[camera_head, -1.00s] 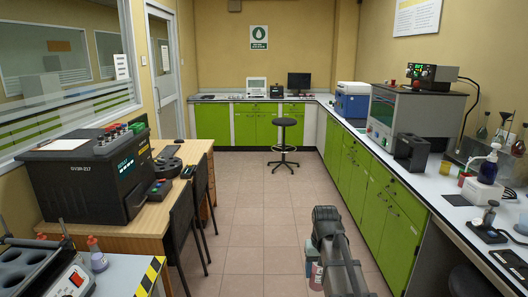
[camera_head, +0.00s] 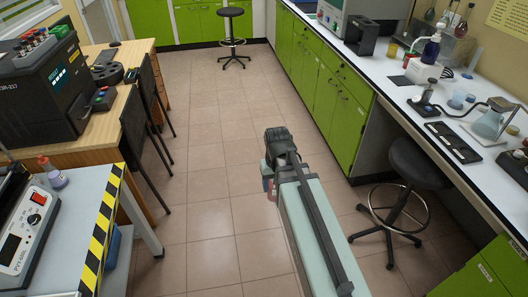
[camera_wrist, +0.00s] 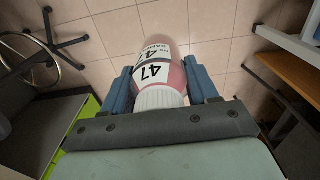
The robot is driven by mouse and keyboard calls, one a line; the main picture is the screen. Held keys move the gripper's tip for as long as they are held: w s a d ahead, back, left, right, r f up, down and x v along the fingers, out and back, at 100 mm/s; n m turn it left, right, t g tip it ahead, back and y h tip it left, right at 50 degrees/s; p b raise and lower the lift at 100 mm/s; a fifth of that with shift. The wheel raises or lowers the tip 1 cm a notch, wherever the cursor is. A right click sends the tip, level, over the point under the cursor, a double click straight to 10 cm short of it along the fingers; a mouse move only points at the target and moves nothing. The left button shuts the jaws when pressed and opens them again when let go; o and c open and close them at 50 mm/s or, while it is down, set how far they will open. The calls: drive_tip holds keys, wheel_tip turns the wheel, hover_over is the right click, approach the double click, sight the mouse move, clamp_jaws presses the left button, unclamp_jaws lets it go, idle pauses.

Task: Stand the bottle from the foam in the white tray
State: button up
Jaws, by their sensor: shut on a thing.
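My gripper (camera_wrist: 160,90) is shut on a bottle (camera_wrist: 163,50), with one blue finger on each side of it near the white cap. The bottle has pinkish-red contents and a white label reading 47. Its cap end points toward my wrist. In the head view, the bottle (camera_head: 268,186) shows only partly beside my gripper (camera_head: 268,172), held over open floor. I cannot make out the foam or a white tray for certain in these views.
A bench with a striped edge (camera_head: 103,228) stands at left, beside a wooden desk (camera_head: 100,115). The right counter (camera_head: 395,88) carries a dark tray (camera_head: 452,142), a pump bottle (camera_head: 431,48) and glassware. A stool (camera_head: 405,185) stands below it. The floor between is clear.

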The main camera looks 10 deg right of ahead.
drive_tip(key=s+a+r+n, duration=0.1)
drive_tip(key=s+a+n, duration=0.25)
drive_tip(key=a, duration=1.25)
drive_tip(key=s+a+r+n, duration=0.1)
drive_tip(key=s+a+n, duration=0.25)
drive_tip(key=a, duration=1.25)
drive_tip(key=s+a+r+n, duration=0.1)
drive_tip(key=s+a+r, duration=0.1)
drive_tip(key=s+a, duration=0.5)
drive_tip(key=s+a+r+n, duration=0.1)
drive_tip(key=s+a, duration=0.7)
drive_tip(key=a, duration=0.9)
drive_tip(key=s+a+r+n, duration=0.2)
drive_tip(key=s+a, duration=0.6)
drive_tip(key=a, duration=0.3)
drive_tip(key=shift+s+a+r, duration=0.2)
drive_tip(key=shift+a+r, duration=0.15)
drive_tip(key=shift+a, duration=0.05)
drive_tip(key=shift+f, duration=3.25)
drive_tip(key=shift+f, duration=0.65)
drive_tip(key=o, duration=1.4)
drive_tip(key=shift+c, duration=0.2)
